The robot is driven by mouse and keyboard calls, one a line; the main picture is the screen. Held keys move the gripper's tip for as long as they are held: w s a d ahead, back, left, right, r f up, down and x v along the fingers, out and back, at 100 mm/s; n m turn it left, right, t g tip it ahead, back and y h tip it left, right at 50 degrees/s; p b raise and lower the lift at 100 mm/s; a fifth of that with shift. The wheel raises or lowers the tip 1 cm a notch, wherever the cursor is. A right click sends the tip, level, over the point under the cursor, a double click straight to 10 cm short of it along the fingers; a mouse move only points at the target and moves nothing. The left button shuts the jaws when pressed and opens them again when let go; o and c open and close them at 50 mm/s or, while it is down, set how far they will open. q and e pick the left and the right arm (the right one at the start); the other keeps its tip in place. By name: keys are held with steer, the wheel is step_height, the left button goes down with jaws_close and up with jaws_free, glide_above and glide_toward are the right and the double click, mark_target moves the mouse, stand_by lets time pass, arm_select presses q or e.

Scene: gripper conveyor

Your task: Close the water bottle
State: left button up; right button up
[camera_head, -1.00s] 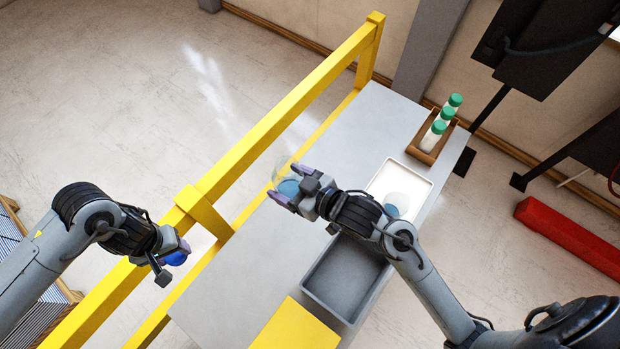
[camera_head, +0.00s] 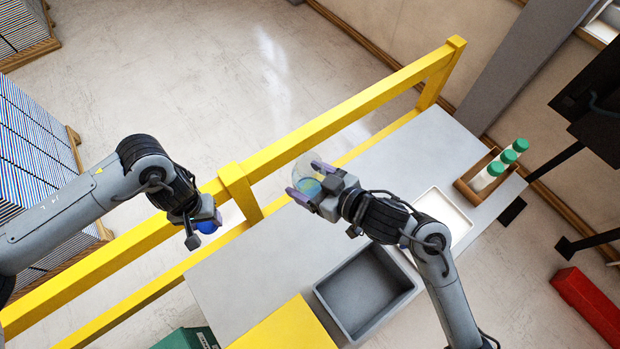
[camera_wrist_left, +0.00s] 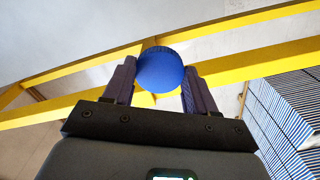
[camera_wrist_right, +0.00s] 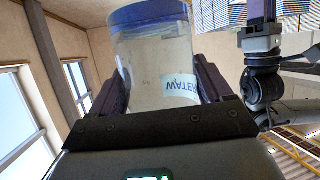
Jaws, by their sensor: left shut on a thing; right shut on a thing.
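My left gripper (camera_head: 204,227) is shut on a round blue cap (camera_head: 208,226), held in the air near the yellow rail. The cap (camera_wrist_left: 160,70) shows between both fingers in the left wrist view. My right gripper (camera_head: 305,196) is shut on a clear bottle (camera_head: 305,172), held above the grey table. In the right wrist view the bottle (camera_wrist_right: 155,70) shows a "WATER" label and a blue band (camera_wrist_right: 150,14) at its top end. The cap and bottle are apart. Part of my left gripper shows at the upper right of that view.
A yellow rail (camera_head: 340,120) runs along the table's (camera_head: 240,280) far edge. A grey bin (camera_head: 350,325) and a white tray (camera_head: 450,213) are on the table. Several green-capped bottles (camera_head: 497,168) stand in a wooden crate at its right end. A red block (camera_head: 595,310) lies on the floor.

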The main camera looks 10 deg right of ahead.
arm_select(q)
steer(key=w+d+r+m, duration=0.1)
steer(key=w+d+r, duration=0.4)
steer(key=d+r, duration=0.3)
steer(key=m, duration=0.6)
glide_toward(308, 153)
steer(key=s+f, duration=0.1)
steer(key=shift+s+a+r+m, duration=0.1)
steer(key=shift+s+r+m, duration=0.2)
steer(key=shift+s, duration=0.3)
steer(key=shift+f, duration=0.1)
steer(key=shift+f, duration=2)
steer(key=shift+f, duration=0.8)
